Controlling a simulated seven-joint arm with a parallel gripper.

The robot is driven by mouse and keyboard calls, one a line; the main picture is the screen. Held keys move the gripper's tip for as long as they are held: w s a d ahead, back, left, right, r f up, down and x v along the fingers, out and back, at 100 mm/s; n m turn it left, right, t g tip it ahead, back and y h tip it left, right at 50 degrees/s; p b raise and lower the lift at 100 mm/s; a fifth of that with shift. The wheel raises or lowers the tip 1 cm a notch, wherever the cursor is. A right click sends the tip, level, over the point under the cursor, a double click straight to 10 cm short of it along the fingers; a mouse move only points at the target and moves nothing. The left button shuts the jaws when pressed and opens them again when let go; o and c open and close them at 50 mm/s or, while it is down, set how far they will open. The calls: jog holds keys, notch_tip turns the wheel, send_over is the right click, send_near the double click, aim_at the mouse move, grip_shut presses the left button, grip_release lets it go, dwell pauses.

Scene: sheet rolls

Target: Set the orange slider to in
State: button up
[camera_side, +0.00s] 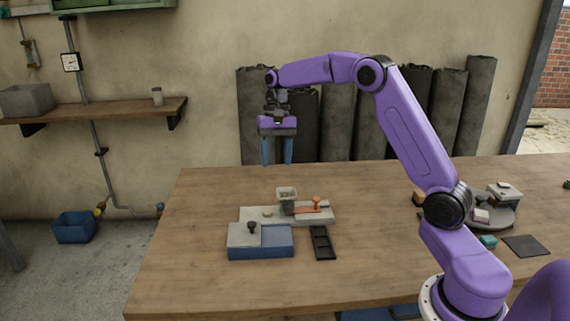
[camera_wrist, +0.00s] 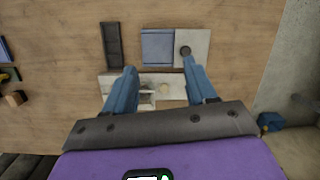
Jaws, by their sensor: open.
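The orange slider (camera_side: 316,204) has an upright knob and a flat strip, and sits on the right part of a pale grey base (camera_side: 328,217) in the side view. A small grey open-topped box (camera_side: 286,194) stands on this base to its left. My gripper (camera_side: 277,164) is open and empty, pointing down, well above the base and to the left of the slider. In the wrist view my two blue fingers (camera_wrist: 158,88) are apart over the pale base (camera_wrist: 174,79). The orange slider cannot be made out there; my gripper hides part of the base.
A blue box (camera_side: 261,251) with a grey sliding lid and black knob (camera_side: 252,227) stands in front of the base. A black tray (camera_side: 322,243) lies to its right. A turntable with small blocks (camera_side: 489,211) is at the right. The table's left side is clear.

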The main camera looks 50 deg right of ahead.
jog(key=w+d+f+m+t+y, duration=0.1)
jog(key=d+f+m, duration=0.1)
jog(key=d+m, duration=0.35)
jog(key=w+d+f+m+y, duration=0.1)
jog(key=d+f+m, duration=0.1)
jog(key=d, duration=0.6)
jog(key=m+t, duration=0.2)
jog(key=m, duration=0.6)
send_near(316, 198)
jog(key=x, duration=0.8)
jog(key=shift+f, duration=0.1)
